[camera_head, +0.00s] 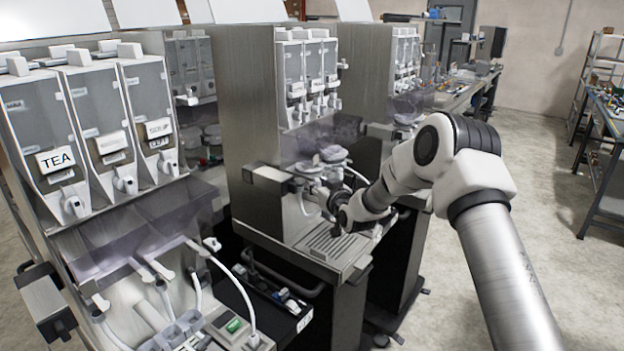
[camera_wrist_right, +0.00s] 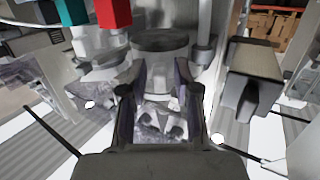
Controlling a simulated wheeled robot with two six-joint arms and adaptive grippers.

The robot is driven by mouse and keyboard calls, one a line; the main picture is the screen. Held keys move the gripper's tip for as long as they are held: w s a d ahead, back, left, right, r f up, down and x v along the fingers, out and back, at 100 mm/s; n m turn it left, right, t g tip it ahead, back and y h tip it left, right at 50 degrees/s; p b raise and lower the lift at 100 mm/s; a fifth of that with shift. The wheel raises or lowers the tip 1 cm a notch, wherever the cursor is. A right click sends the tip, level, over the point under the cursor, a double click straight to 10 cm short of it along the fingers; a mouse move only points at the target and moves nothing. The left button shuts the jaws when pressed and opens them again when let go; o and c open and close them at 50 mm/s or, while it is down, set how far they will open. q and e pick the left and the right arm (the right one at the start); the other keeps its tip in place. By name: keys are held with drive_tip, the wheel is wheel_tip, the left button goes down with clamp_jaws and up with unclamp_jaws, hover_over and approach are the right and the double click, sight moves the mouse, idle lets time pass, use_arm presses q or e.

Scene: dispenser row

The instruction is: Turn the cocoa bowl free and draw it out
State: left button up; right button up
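Two pale bowls show under the canisters of the middle dispenser, a rear one (camera_head: 333,153) and a front one (camera_head: 306,167). The canister labels there are too small to read, so I cannot tell which bowl is the cocoa bowl. My right gripper (camera_head: 328,202) is low at the front of this dispenser, just below the bowls. In the right wrist view its two fingers (camera_wrist_right: 161,75) stand apart. A round grey bowl-like part (camera_wrist_right: 160,42) lies straight ahead at the fingertips. I cannot tell whether the fingers touch it. My left gripper is not in view.
The middle dispenser's drip tray (camera_head: 338,245) lies below my gripper. A dark-grey block (camera_wrist_right: 250,80) is close on the right in the wrist view; red (camera_wrist_right: 113,12) and teal (camera_wrist_right: 70,10) parts hang above left. The TEA dispenser (camera_head: 56,159) stands nearer left. Open floor lies right.

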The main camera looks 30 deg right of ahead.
drive_tip(key=shift+r, duration=0.2)
clamp_jaws()
drive_tip(key=shift+s+r, duration=0.1)
drive_tip(key=shift+r, duration=0.25)
drive_tip(key=shift+d+n+y+b, duration=0.4)
drive_tip(key=shift+n+y+b, duration=0.1)
drive_tip(key=shift+y+b, duration=0.2)
drive_tip(key=shift+d+n+y, duration=0.1)
drive_tip(key=shift+n+y, duration=0.3)
drive_tip(key=shift+y, duration=0.2)
